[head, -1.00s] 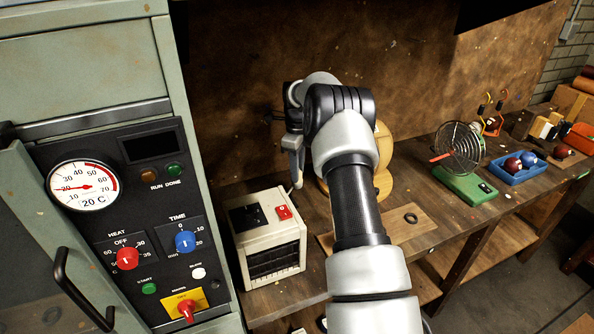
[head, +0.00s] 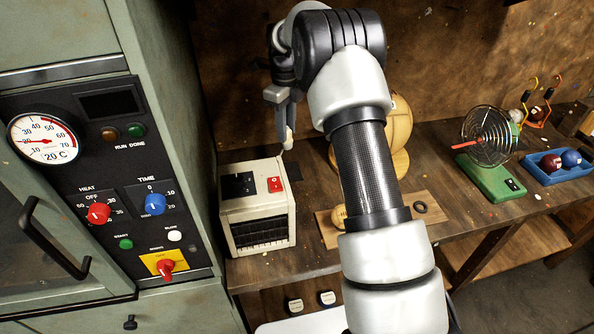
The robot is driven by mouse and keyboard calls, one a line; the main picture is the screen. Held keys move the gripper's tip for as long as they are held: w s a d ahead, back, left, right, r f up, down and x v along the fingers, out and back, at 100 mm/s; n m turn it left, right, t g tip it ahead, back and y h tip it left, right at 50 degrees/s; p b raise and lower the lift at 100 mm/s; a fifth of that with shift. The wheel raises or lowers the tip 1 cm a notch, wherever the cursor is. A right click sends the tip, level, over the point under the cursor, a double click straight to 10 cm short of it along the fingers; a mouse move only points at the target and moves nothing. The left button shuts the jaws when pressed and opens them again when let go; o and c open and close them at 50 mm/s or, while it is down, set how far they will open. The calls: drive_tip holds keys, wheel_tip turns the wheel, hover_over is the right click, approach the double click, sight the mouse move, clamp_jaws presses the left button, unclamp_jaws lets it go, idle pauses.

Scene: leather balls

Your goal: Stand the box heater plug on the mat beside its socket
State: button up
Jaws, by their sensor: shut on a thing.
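The box heater (head: 257,208) is a cream box with a black grille, a dark top panel and a red switch. It stands on the bench left of my arm. My gripper (head: 285,122) points down above the heater's back right corner, partly behind my arm. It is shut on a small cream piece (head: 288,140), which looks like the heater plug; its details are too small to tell. Two pale, socket-like fittings (head: 295,304) and (head: 327,298) sit low below the bench front. I cannot make out which is the heater's socket, nor pick out the mat for certain.
A grey-green cabinet with dials (head: 115,190) stands close on the left. A wire cage on a green base (head: 490,178) and a blue tray (head: 550,176) stand right.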

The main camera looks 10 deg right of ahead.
drive_tip(key=f, duration=0.9)
drive_tip(key=shift+s+a+f, duration=0.1)
drive_tip(key=shift+a+f, duration=0.1)
drive_tip(key=shift+f, duration=0.2)
drive_tip(key=shift+f, duration=0.15)
drive_tip(key=o, duration=1)
wheel_tip(320, 180, up, 12)
drive_tip(key=shift+r, duration=0.2)
